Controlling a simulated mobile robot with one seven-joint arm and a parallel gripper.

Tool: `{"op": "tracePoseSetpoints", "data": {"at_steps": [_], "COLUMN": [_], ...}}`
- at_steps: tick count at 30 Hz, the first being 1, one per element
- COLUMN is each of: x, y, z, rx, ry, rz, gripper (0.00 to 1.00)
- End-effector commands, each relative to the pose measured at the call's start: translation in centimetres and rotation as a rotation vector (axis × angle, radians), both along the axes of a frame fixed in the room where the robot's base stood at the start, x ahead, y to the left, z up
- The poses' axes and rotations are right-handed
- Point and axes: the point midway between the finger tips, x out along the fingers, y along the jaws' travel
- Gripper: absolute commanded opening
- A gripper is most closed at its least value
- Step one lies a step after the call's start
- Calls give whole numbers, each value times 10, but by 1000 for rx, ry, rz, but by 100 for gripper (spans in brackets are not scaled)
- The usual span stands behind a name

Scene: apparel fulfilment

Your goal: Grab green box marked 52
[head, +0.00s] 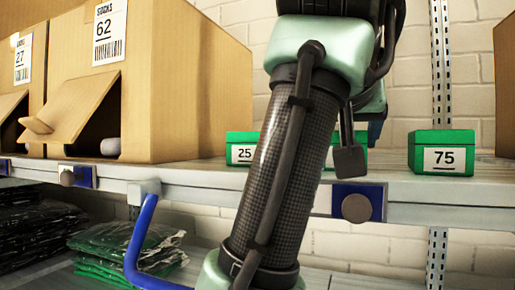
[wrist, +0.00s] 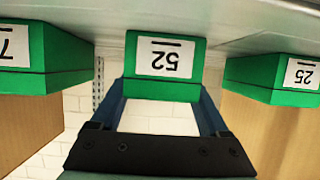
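The green box marked 52 (wrist: 163,90) appears upside down in the middle of the wrist view, on the shelf. Its white label faces the camera. In the head view my arm hides most of it; only a green sliver (head: 361,157) shows beside the arm. My gripper (wrist: 163,100) is open, its two blue fingers spread about as wide as the box. The fingertips are at the box's left and right edges; I cannot tell whether they touch it. In the head view the fingers are mostly hidden behind my arm.
Green box 25 (head: 238,155) and green box 75 (head: 443,158) stand on either side on the same shelf (head: 430,189). Large cardboard boxes (head: 190,85) stand at the left. Bagged clothes (head: 125,245) lie on the lower shelf.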

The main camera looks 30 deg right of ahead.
Motion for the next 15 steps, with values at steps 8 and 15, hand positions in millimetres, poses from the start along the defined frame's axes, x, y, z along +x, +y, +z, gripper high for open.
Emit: {"op": "tracePoseSetpoints", "data": {"at_steps": [8, 15], "x": [0, 0], "y": [0, 0], "z": [0, 0], "rx": [0, 0], "ry": [0, 0], "rz": [0, 0], "gripper": [26, 16]}}
